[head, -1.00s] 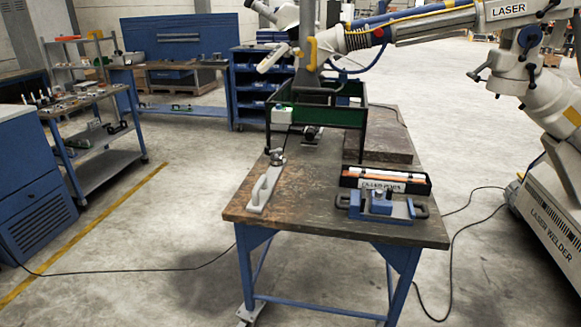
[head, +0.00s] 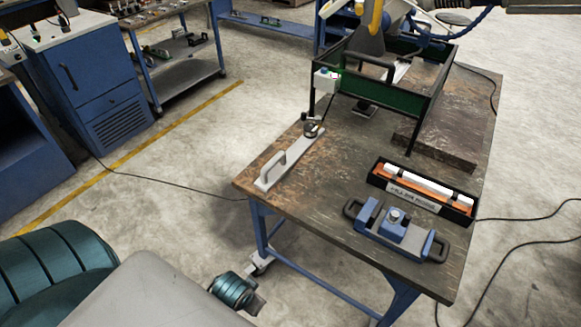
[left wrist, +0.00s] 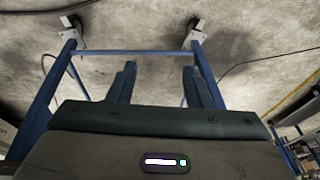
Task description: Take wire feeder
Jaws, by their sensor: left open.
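I cannot tell for sure which thing is the wire feeder. Candidates on the worktable (head: 310,200) are a flat grey bar with a raised handle (head: 290,160) at its left edge, and a blue fixture with two black end handles and a top knob (head: 396,231) near the front right. A black labelled tray (head: 462,214) with white and orange rods lies just behind the fixture. My left gripper (left wrist: 159,75) shows in the left wrist view, fingers apart and empty, facing the table's blue legs. Its fingers do not show in the head view. My right gripper is not visible.
A green-sided open frame (head: 386,96) stands at the back of the table beside a brown slab (head: 438,141). A blue cabinet (head: 87,85) and a shelf cart (head: 190,82) stand left. Black cables cross the floor. Floor left of the table is clear.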

